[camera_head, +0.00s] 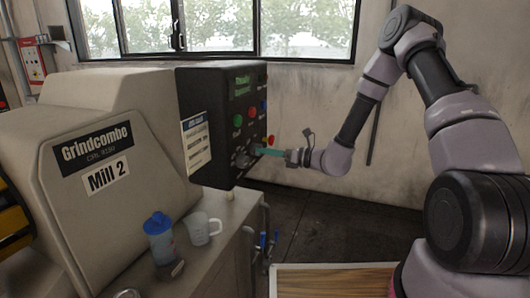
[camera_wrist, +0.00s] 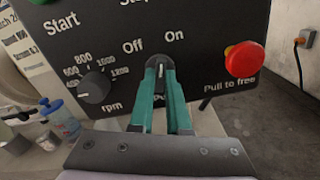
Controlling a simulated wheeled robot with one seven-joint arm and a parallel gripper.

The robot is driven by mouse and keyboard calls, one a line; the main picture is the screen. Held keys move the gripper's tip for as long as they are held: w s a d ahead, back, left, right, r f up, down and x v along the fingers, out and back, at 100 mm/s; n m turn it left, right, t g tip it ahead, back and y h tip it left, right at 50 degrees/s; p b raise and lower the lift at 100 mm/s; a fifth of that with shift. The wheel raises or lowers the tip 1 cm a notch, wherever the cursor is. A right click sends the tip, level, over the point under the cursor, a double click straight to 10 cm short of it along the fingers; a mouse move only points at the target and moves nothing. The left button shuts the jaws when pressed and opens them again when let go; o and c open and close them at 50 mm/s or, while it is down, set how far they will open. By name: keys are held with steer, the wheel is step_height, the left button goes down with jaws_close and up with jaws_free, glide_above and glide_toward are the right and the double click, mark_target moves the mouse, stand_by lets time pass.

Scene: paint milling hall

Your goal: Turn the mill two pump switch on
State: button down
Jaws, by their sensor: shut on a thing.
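The mill two machine carries a Mill 2 label (camera_head: 106,176). Its black control panel (camera_head: 221,100) has the pump switch (camera_wrist: 160,70), a dark rotary knob between the words Off and On in the wrist view. The white mark on the knob points roughly straight up, between the two words. My gripper (camera_wrist: 160,80) has teal fingers shut on the knob, one on each side. In the head view my gripper (camera_head: 270,152) reaches the panel's lower right from the right. The fingers hide part of the knob.
A red pull-to-free stop button (camera_wrist: 245,59) sits just right of the switch. An rpm dial (camera_wrist: 95,88) is left of it. A blue-lidded bottle (camera_head: 158,238) and a clear jug (camera_head: 202,228) stand on the ledge below. A wooden tabletop (camera_head: 330,283) is in front.

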steer(key=shift+m, duration=1)
steer(key=c, duration=0.9)
jaws_free()
steer(key=v, duration=1.1)
